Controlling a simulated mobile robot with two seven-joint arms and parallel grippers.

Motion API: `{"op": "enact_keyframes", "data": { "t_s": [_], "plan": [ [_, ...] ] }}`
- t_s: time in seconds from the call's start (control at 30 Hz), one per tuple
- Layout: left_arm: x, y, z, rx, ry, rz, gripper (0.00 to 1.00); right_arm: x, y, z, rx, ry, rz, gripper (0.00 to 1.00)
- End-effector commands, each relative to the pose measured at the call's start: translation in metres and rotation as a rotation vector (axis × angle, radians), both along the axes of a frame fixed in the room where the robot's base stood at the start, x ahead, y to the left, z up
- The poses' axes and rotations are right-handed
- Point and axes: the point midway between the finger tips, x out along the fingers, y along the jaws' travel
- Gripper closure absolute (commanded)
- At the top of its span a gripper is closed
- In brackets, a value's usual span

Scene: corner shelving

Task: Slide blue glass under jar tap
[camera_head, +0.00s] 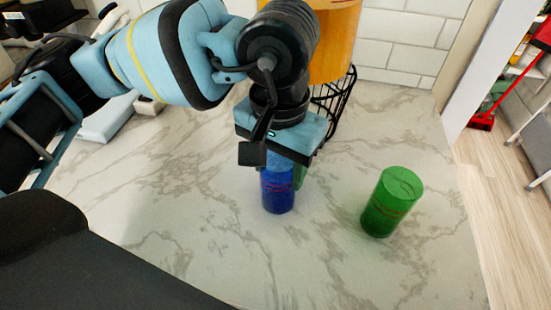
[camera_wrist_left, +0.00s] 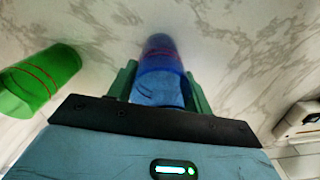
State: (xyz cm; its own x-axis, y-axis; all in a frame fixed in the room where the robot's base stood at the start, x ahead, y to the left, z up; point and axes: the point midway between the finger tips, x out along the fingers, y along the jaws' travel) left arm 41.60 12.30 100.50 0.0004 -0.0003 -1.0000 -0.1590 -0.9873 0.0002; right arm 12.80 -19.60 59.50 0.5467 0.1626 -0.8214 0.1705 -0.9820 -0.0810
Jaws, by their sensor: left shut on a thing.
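The blue glass (camera_head: 277,192) stands upright on the marble counter in the head view, below my left gripper (camera_head: 281,170). In the left wrist view, the blue glass (camera_wrist_left: 161,70) is between the two green fingers of my left gripper (camera_wrist_left: 160,88), which is shut on it. The orange jar (camera_head: 337,40) stands at the back on a black wire stand (camera_head: 343,100), behind and right of my left wrist. Its tap is not visible; my arm covers part of the jar and stand. My right gripper is not in view.
A green glass (camera_head: 391,202) stands on the counter (camera_head: 330,262) to the right of the blue glass, apart from it; it also shows in the left wrist view (camera_wrist_left: 42,80). A white tiled wall (camera_head: 398,48) bounds the back. The front counter is clear.

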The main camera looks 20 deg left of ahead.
Motion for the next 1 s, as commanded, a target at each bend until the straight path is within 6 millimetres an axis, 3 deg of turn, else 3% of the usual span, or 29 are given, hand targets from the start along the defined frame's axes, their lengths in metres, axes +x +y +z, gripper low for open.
{"op": "enact_keyframes", "data": {
  "t_s": [0.37, 0.4, 0.6, 1.0],
  "plan": [
    [-0.0009, -0.0015, -0.0004, -0.001, 0.001, 0.001, 0.78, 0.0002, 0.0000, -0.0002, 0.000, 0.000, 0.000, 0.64],
    [-0.0009, -0.0014, -0.0004, -0.001, 0.001, 0.001, 0.48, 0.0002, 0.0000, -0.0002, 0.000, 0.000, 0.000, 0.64],
    [-0.0008, -0.0013, -0.0004, 0.000, 0.001, 0.001, 0.24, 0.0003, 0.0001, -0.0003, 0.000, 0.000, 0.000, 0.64],
    [-0.0034, -0.0034, 0.0089, 0.000, -0.002, 0.002, 0.24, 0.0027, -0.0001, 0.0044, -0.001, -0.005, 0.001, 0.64]
  ]
}}
